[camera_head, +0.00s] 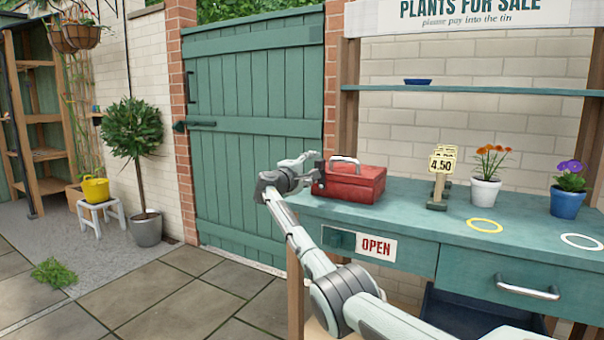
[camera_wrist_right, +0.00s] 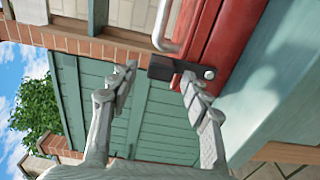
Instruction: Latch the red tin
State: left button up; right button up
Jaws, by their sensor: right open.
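The red tin (camera_head: 352,186), with a pale handle on top, stands upright at the left end of the green bench. Its lid looks down. My right gripper (camera_head: 312,168) is at the tin's left end, open. In the right wrist view the tin (camera_wrist_right: 232,35) fills the upper right. A dark latch piece (camera_wrist_right: 170,69) with a small silver knob sticks out from it. My right gripper's fingers (camera_wrist_right: 160,79) are spread on either side of this piece, with nothing clearly gripped. I cannot tell whether they touch it. My left gripper is out of view.
A green gate (camera_head: 255,130) is behind. An OPEN sign (camera_head: 376,246) is on the bench front.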

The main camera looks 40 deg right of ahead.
jog(key=v, duration=1)
jog(key=shift+s+a, duration=0.15)
jog(key=shift+a, duration=0.1)
